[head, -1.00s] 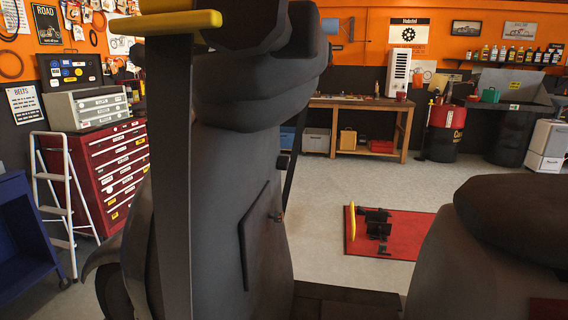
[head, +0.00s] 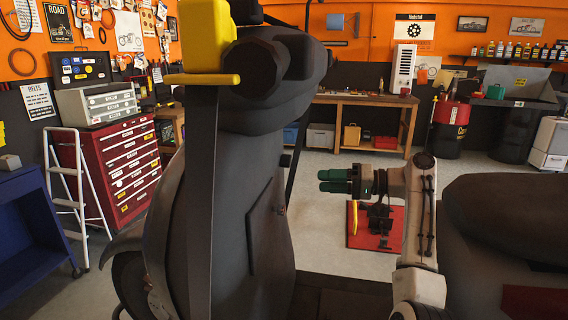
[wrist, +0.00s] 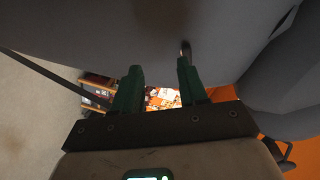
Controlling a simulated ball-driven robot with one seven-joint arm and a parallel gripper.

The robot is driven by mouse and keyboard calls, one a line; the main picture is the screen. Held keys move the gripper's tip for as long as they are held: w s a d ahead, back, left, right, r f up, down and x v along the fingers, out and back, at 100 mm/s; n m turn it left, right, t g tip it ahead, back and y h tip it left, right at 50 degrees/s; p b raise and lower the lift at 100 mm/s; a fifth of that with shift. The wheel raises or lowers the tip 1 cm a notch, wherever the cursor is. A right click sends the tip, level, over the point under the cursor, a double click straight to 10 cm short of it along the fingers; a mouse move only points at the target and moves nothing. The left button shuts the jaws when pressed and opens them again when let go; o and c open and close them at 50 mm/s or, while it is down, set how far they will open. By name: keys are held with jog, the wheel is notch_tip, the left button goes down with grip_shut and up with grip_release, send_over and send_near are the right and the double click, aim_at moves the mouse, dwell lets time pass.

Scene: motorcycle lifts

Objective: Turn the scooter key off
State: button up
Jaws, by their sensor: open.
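The dark grey scooter (head: 225,190) fills the middle of the head view, its tall front panel facing me. A small key (head: 280,210) sticks out of the panel's right side. It also seems to show in the wrist view as a small metallic stub (wrist: 186,48), just beyond the right fingertip. My gripper (head: 335,180) has green fingers pointing left toward the panel, right of and above the key in the head view. In the wrist view, the gripper (wrist: 159,68) is open with nothing between its fingers. I cannot tell whether a finger touches the key.
The scooter's dark seat (head: 500,205) rises at the right, beside my arm. A red mat (head: 360,228) with a black stand lies on the floor behind. A workbench (head: 365,102), red tool cabinet (head: 120,165) and white stepladder (head: 65,190) stand farther back.

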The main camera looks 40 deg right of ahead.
aim_at(286, 161)
notch_tip(286, 161, up, 4)
jog(key=d+y, duration=0.1)
jog(key=p+x, duration=0.2)
jog(key=x, duration=0.8)
jog(key=shift+w+r+t+p, duration=0.3)
jog(key=shift+p, duration=0.05)
grip_shut()
